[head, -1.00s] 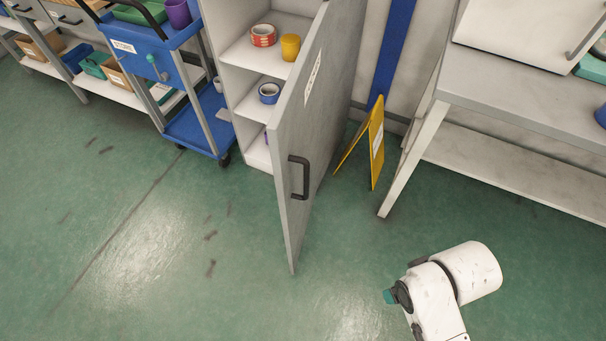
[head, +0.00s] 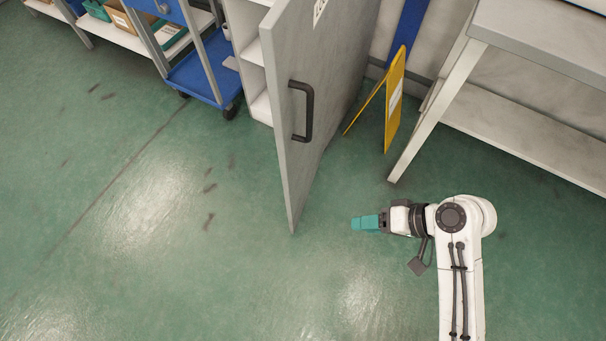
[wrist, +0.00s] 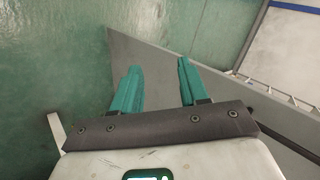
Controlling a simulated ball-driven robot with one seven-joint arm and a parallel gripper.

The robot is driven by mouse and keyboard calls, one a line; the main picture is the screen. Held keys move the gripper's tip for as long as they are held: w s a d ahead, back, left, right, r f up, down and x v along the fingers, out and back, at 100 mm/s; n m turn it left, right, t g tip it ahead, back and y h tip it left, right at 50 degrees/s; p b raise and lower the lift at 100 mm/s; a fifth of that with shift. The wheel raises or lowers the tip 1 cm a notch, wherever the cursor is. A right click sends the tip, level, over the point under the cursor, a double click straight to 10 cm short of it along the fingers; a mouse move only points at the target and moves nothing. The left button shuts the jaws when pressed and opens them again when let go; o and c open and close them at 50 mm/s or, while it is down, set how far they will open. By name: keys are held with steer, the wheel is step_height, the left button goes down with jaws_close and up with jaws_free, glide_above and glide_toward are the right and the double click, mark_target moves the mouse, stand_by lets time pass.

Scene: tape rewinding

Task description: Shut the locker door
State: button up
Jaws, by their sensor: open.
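The grey locker door (head: 325,100) stands wide open in the head view, swung out toward me, with a dark bar handle (head: 301,111) on its face. Part of the locker's pale inside (head: 262,107) shows to the left of the door. My gripper (head: 356,223) is to the right of the door's lower front corner, with its teal fingers pointing left and a gap of floor between. In the wrist view my gripper (wrist: 157,75) is open and empty, with the grey door (wrist: 195,75) beyond its fingers.
A yellow folding sign (head: 393,100) stands behind the door on the right. A grey workbench (head: 440,90) is at the right, its leg near my arm. A blue trolley (head: 195,80) stands left of the locker. The green floor in front is clear.

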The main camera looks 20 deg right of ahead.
steer(key=w+y+b, duration=0.1)
steer(key=w+f+m+t+y+b, duration=0.1)
steer(key=w, duration=0.1)
steer(key=w+t+y+b, duration=0.1)
steer(key=b, duration=0.1)
steer(key=shift+w+a+f+m, duration=0.25)
steer(key=shift+w+a+m, duration=0.05)
steer(key=shift+w+a, duration=0.1)
steer(key=c, duration=0.3)
steer(key=w+r+m+t+y+b, duration=0.1)
steer(key=w+t+y+b, duration=0.1)
steer(key=w+d+r+m+t+y+b, duration=0.1)
steer(key=r, duration=0.1)
steer(key=shift+w+d+r+t+y+b, duration=0.1)
steer(key=shift+w+r+t+y+b, duration=0.2)
steer(key=shift+w+t+y+b, duration=0.1)
jaws_close()
steer(key=b, duration=0.3)
glide_toward(288, 163)
steer(key=x, duration=0.6)
steer(key=shift+w+a, duration=0.2)
steer(key=shift+a, duration=0.15)
